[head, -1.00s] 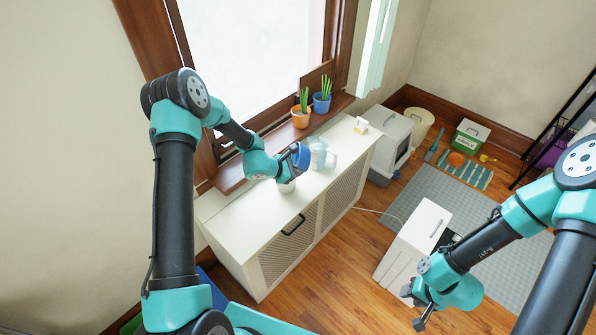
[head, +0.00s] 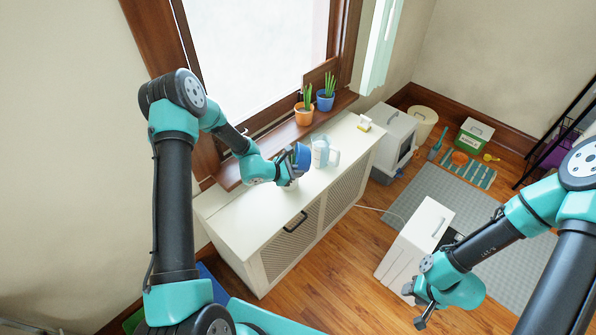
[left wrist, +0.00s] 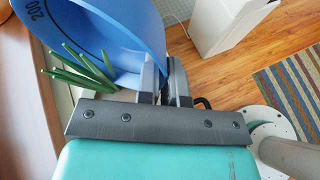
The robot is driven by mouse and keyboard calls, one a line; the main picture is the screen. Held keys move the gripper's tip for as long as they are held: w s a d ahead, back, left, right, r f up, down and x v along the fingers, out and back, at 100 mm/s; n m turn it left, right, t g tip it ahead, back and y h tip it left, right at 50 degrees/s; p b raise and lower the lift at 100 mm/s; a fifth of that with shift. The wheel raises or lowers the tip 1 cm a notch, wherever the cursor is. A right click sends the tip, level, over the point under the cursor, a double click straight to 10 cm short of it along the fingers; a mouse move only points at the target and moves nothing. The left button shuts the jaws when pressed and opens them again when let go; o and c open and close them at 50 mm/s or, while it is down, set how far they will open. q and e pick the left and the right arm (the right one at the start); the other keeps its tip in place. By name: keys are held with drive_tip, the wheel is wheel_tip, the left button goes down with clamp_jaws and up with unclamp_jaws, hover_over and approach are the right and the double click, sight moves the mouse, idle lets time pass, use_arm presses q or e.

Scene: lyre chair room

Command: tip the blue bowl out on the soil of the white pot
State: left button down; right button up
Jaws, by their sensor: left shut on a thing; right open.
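My left gripper (head: 293,160) is shut on the blue bowl (head: 303,157) and holds it up over the white cabinet top. In the left wrist view the bowl (left wrist: 95,22) is tilted, with a "200" mark on its inner wall; whether it holds anything is not visible. Green leaves (left wrist: 82,70) show just below and beside the bowl's rim. The white pot (head: 291,185) is mostly hidden under the left gripper in the head view, and its soil is out of sight. My right gripper (head: 416,308) is open and empty, low at the right, away from the cabinet.
A clear jug (head: 321,152) stands on the cabinet (head: 243,215) just right of the bowl. An orange pot (head: 304,115) and a blue pot (head: 325,101) with plants stand on the windowsill behind. The cabinet top's front left part is clear.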

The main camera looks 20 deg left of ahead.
use_arm(q)
drive_tip(key=shift+s+a+t+h, duration=0.1)
drive_tip(key=shift+a+t+h, duration=0.3)
drive_tip(key=shift+h, duration=0.3)
drive_tip(key=shift+s+a+n+t+h, duration=0.2)
drive_tip(key=shift+a+n+t+h, duration=0.2)
drive_tip(key=shift+t+h, duration=0.15)
drive_tip(key=shift+s+a+t+h, duration=0.15)
drive_tip(key=shift+a+t+h, duration=0.1)
drive_tip(key=shift+h, duration=0.4)
drive_tip(key=shift+f, duration=0.1)
drive_tip(key=shift+s+a+n+t+h, duration=0.15)
drive_tip(key=shift+a+n+t+h, duration=0.25)
drive_tip(key=shift+t+h, duration=0.2)
